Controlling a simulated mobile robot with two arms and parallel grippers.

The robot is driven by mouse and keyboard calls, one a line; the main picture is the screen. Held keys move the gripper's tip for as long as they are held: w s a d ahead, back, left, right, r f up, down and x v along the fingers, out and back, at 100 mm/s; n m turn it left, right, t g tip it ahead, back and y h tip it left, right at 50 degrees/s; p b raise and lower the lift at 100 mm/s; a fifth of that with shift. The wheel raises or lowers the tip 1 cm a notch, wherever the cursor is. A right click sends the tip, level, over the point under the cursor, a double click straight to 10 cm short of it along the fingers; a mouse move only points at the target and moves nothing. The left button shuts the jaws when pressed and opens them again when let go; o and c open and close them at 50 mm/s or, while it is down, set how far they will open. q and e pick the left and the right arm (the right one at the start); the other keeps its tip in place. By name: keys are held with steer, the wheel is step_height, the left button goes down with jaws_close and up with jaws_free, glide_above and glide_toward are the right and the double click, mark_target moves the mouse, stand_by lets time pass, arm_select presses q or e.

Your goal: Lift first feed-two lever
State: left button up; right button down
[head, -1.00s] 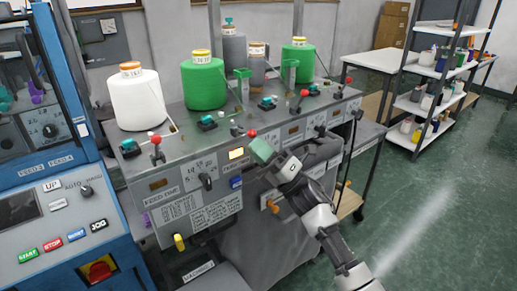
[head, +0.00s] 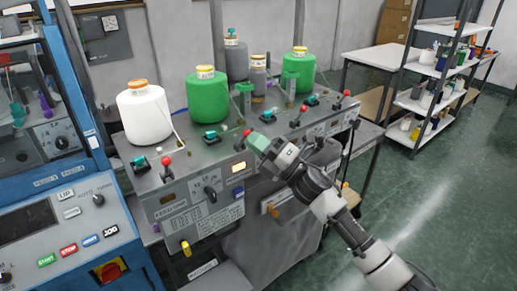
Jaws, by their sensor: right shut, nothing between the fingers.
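A row of short levers with red knobs stands along the machine's top edge. The red-knobbed lever (head: 246,133) in the middle stands raised, its knob above its dark base. My right gripper (head: 258,141), with green fingertips, is shut and empty just right of this knob, close to it or touching; I cannot tell which. Another red-knobbed lever (head: 166,160) is upright at the left, above the front panel (head: 191,205). The panel lettering is too small to read surely. My left gripper is out of view.
Yarn cones stand behind the levers: a white cone (head: 145,116), a green cone (head: 208,97) and others. A blue-framed machine with a control panel (head: 67,225) is at the left. A shelf rack (head: 430,105) stands at the right, with open green floor before it.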

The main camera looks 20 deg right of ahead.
steer(key=shift+w+a+r, duration=0.15)
steer(key=shift+w+r, duration=0.3)
steer(key=shift+r, duration=0.05)
steer(key=shift+w+a+r, duration=0.15)
steer(key=shift+w+r, duration=0.25)
steer(key=shift+r, duration=0.1)
steer(key=shift+f, duration=0.1)
stand_by(0.7)
